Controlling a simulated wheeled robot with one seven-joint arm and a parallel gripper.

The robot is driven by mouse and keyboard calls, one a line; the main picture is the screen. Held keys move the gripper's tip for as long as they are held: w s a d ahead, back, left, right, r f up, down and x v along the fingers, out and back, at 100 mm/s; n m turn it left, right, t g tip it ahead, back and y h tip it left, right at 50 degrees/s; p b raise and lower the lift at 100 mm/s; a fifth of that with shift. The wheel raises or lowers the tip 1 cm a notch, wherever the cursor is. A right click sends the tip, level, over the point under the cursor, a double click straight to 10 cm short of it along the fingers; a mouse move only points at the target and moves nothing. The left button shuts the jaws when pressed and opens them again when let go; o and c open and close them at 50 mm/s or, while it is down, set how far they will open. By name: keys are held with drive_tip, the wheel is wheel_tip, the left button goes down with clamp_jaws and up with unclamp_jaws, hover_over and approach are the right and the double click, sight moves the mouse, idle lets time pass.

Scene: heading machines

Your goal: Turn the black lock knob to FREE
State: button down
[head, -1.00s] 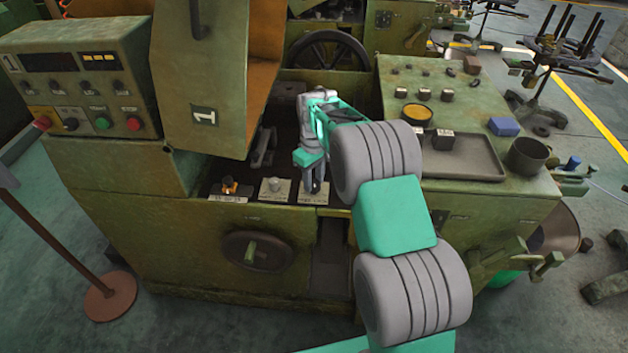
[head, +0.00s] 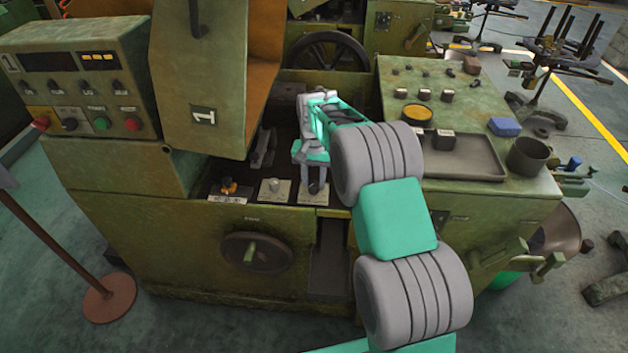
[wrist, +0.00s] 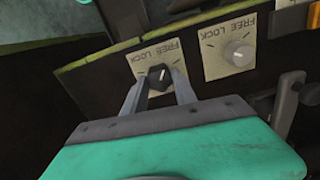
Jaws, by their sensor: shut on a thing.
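The black lock knob (wrist: 160,76) sits on a pale plate (wrist: 174,55) marked FREE and LOCK in the wrist view. A light mark shows on the knob's upper face; which word it points at is too small to tell. My gripper (wrist: 161,84) is shut on the knob, one finger on each side. In the head view my gripper (head: 313,184) points down over the rightmost of the small plates on the green machine's front ledge.
A grey knob (wrist: 239,53) on a similar FREE/LOCK plate stands close by. It also shows in the head view (head: 274,185), left of my gripper. An orange knob (head: 228,185) is farther left. The raised green guard (head: 205,110) stands left of my arm.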

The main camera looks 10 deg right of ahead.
sight(314, 184)
drive_tip(key=m, duration=0.4)
drive_tip(key=shift+m, duration=1.9)
drive_tip(key=c, duration=1)
unclamp_jaws()
wheel_tip(314, 184, up, 8)
drive_tip(key=shift+f+b, duration=0.1)
drive_tip(key=shift+b, duration=0.25)
